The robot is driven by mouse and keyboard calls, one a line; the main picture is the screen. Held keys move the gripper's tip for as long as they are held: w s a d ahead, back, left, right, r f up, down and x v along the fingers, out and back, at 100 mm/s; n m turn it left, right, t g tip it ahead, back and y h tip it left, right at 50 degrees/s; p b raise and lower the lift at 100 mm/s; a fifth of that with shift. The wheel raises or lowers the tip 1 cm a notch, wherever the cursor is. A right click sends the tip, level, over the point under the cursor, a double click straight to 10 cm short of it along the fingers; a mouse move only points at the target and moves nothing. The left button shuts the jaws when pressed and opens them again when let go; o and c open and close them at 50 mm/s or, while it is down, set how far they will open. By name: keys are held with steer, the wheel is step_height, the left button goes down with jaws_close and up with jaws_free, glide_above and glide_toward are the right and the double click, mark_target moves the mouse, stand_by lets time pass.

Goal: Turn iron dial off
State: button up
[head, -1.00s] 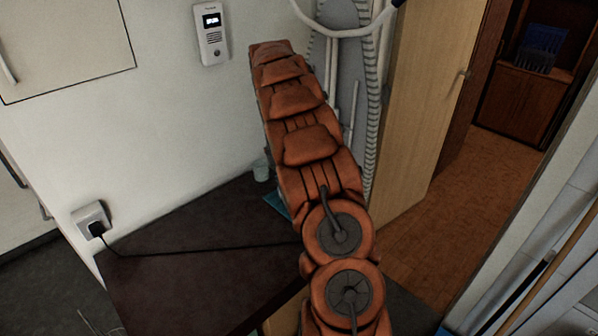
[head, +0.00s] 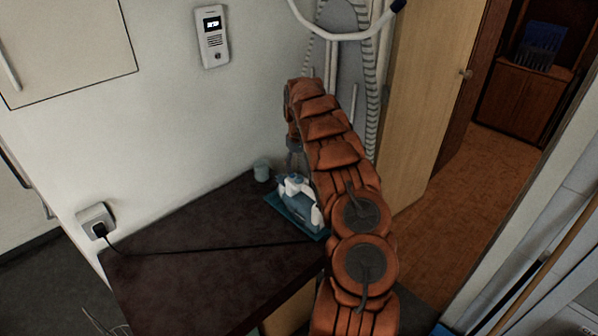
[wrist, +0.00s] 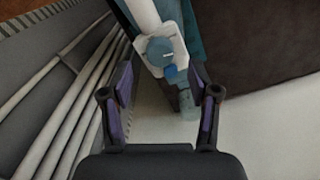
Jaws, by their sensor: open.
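The white and blue iron (head: 297,192) rests on a blue mat (head: 288,218) at the back end of the dark table. In the wrist view, a round blue dial (wrist: 160,52) with a light line across it sits on the iron's white body (wrist: 147,14). My gripper (wrist: 160,88) is open and empty, with the dial ahead of and between its fingertips. In the head view my gripper (head: 295,158) points down just above the iron, partly hidden by my orange arm. The dial cannot be made out in the head view.
A black cord (head: 200,250) crosses the dark table (head: 180,285) to a wall socket (head: 97,220). An ironing board (head: 342,60) stands behind; poles (wrist: 65,95) run close along the left in the wrist view.

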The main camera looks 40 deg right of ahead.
mark_target(298, 177)
steer(key=shift+f+p, duration=0.5)
steer(key=shift+f, duration=1.35)
steer(key=shift+c, duration=0.2)
jaws_close()
steer(key=shift+a+f+b, duration=0.1)
steer(key=shift+b, duration=0.35)
